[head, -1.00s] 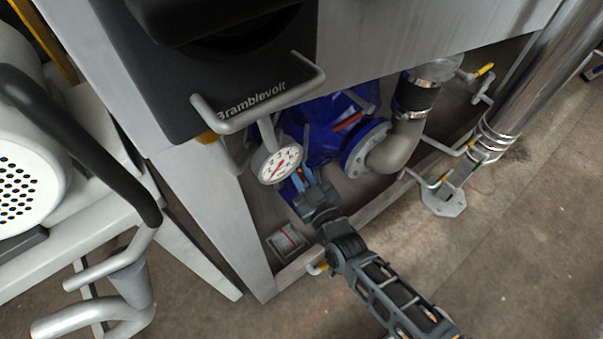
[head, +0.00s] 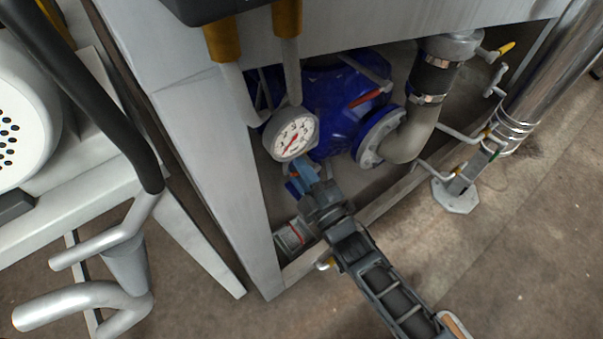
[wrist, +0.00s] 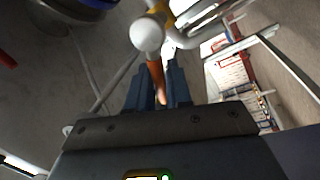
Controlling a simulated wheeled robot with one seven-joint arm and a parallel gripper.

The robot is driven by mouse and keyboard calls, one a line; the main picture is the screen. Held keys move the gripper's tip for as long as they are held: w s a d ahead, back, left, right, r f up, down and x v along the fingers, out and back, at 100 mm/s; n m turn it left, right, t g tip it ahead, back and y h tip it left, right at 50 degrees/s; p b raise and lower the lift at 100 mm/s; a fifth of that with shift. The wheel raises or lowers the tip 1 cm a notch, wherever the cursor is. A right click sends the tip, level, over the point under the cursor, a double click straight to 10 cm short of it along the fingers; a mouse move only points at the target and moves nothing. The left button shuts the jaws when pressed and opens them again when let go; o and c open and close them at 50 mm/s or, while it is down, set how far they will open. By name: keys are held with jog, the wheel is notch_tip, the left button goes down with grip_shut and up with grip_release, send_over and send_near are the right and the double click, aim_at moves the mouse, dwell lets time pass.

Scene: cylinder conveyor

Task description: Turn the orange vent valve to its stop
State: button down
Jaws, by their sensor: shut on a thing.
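In the wrist view, the orange handle of the vent valve (wrist: 156,72) runs between the two blue fingers of my gripper (wrist: 160,86), which are shut on it. A round white end (wrist: 147,35) and a yellow-orange fitting stand just beyond the handle. In the head view, my gripper (head: 305,172) reaches into the bay under the machine, just below a white round gauge (head: 292,135). The valve itself is hidden there by the gauge and the gripper. How far the handle has turned cannot be told.
A blue pump (head: 340,85) with a red lever (head: 366,98) and a beige elbow pipe (head: 408,140) fill the bay. A grey frame leg (head: 225,170) stands close left of my gripper. A labelled box (head: 290,237) lies below. Open floor is at right.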

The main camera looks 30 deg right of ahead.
jog(key=n+b, duration=0.1)
jog(key=n, duration=0.1)
jog(key=f+n+y+b, duration=0.1)
jog(key=n, duration=0.1)
jog(key=f+n+b, duration=0.1)
jog(key=n, duration=0.1)
jog(key=shift+s+a+f+y+b, duration=0.1)
jog(key=shift+a+f+y+b, duration=0.1)
jog(key=shift+a+y+b, duration=0.15)
jog(key=shift+n, duration=0.3)
jog(key=c, duration=1.2)
grip_release()
jog(key=shift+p+v, duration=0.3)
jog(key=shift+v, duration=3.65)
jog(key=shift+o, duration=0.3)
jog(key=shift+d, duration=0.1)
